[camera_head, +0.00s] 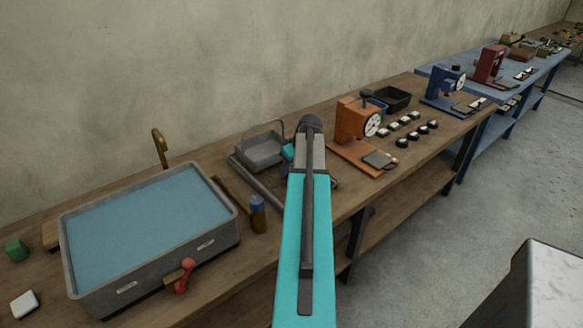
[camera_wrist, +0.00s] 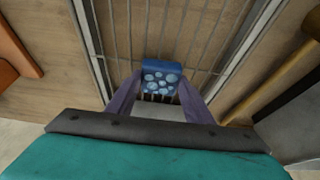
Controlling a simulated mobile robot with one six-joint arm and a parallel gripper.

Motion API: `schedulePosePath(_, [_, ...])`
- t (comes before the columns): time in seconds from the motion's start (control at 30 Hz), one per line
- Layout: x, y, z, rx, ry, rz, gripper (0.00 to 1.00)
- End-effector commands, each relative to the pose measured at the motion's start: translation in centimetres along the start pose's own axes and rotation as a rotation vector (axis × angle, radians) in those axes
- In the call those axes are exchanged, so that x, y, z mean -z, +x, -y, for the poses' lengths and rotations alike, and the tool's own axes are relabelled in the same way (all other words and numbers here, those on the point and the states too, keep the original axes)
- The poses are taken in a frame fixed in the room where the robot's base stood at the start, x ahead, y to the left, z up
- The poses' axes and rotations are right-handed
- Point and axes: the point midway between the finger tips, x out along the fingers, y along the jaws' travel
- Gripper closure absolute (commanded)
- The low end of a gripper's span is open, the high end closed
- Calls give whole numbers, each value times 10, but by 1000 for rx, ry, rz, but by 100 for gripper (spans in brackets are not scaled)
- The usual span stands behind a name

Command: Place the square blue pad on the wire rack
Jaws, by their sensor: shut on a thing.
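My gripper (camera_wrist: 160,88) is shut on a blue pad (camera_wrist: 160,68) with pale round spots on its near face. The pad sits between the two purple fingers in the wrist view. The wire rack (camera_wrist: 204,38) lies beneath, its thin parallel bars running between two pale side rails. The pad is over the bars, between the rails; I cannot tell whether it touches them. In the head view my arm covers the gripper and pad, and only part of the rack (camera_head: 262,190) shows left of the arm.
A grey wire-handled basket (camera_head: 262,150) stands behind the rack. A water-filled grey basin (camera_head: 150,225) is left, with a blue-topped bottle (camera_head: 258,215) between. An orange dial press (camera_head: 357,122) stands right, with several small dark-and-white pieces (camera_head: 408,130) beyond it.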

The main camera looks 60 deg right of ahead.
Motion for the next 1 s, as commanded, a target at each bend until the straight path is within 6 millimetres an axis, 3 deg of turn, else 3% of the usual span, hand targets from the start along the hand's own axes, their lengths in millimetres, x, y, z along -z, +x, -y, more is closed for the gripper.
schedulePosePath(0.47, [-2, 5, 0, 0, 1, 0, 78])
schedulePosePath(0.5, [-2, 5, 0, 0, 1, 0, 52])
schedulePosePath(0.6, [-2, 4, -1, 0, 1, 0, 35])
schedulePosePath(1.0, [-2, 2, -1, -1, 2, 0, 35])
